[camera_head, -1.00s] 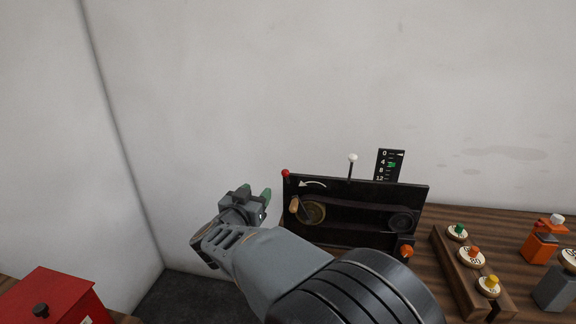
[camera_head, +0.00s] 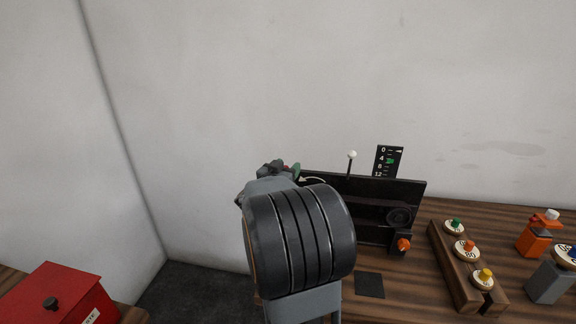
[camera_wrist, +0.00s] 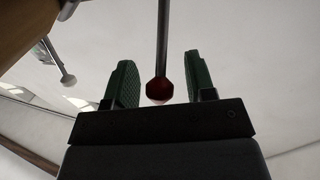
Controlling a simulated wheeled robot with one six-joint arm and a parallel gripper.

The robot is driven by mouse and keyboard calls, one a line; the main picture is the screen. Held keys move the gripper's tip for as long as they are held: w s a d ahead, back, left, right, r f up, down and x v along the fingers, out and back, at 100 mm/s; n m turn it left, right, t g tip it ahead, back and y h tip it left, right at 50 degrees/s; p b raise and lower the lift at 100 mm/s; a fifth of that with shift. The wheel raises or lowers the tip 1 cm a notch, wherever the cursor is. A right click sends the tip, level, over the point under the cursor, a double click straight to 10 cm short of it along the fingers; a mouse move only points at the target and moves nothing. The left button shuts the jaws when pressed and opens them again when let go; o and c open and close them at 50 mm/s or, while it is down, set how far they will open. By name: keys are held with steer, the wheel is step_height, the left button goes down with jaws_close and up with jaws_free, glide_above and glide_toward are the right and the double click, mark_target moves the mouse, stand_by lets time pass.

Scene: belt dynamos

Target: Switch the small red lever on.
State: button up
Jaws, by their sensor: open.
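The small red lever's knob (camera_wrist: 160,89) shows in the wrist view on a thin metal rod. It is between the two green pads of my gripper (camera_wrist: 160,85), with a gap on each side. My gripper is open. In the head view my gripper (camera_head: 281,168) is at the upper left corner of the black dynamo panel (camera_head: 370,192), and my arm hides the red lever and the crank there. A white-tipped lever (camera_head: 351,155) stands upright at the panel's top, and its pale knob also shows in the wrist view (camera_wrist: 68,80).
A black scale card (camera_head: 389,160) stands behind the panel. An orange knob (camera_head: 403,245) is at its lower right. A wooden rack (camera_head: 451,262) with coloured knobs, orange and grey objects stand right. A red box (camera_head: 55,298) is lower left.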

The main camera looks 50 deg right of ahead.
steer(key=shift+w+d, duration=0.1)
steer(key=shift+d, duration=0.3)
steer(key=shift+c, duration=0.5)
jaws_close()
